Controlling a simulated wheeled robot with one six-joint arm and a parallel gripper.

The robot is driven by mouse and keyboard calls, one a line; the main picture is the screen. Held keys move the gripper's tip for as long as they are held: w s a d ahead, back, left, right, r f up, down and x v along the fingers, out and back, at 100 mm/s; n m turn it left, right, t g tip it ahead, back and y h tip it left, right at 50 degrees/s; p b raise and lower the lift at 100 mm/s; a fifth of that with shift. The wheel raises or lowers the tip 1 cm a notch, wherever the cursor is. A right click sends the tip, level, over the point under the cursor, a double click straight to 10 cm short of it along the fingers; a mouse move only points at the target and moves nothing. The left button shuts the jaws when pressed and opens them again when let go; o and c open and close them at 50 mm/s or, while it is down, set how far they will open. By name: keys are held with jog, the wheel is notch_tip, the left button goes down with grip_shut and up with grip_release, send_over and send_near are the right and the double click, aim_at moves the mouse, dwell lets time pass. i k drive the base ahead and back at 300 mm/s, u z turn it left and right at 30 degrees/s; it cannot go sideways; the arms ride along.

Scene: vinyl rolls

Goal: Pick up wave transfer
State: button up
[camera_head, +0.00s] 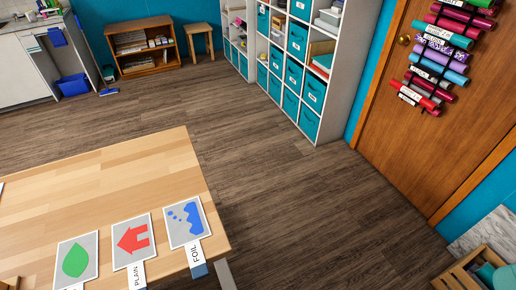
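The wave transfer (178,235) is a pale grey square card with a white border and a blue wave shape with small blue drops. It lies flat near the right end of the light wooden table (90,190), close to the front edge. A white label reading "FOIL" (196,252) is just below it at the edge. My gripper is not in this view, so its place and state are not shown.
A card with a red arrow-like shape (133,240) and one with a green leaf (76,262) lie to the left. The wooden floor (290,215) right of the table is clear. A door rack holds several vinyl rolls (440,60). A wooden crate (458,275) stands lower right.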

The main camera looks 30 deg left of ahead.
aim_at(186, 224)
jog(key=u, duration=0.45)
jog(key=k, duration=0.95)
jog(key=u, duration=1.4)
jog(key=i, duration=0.5)
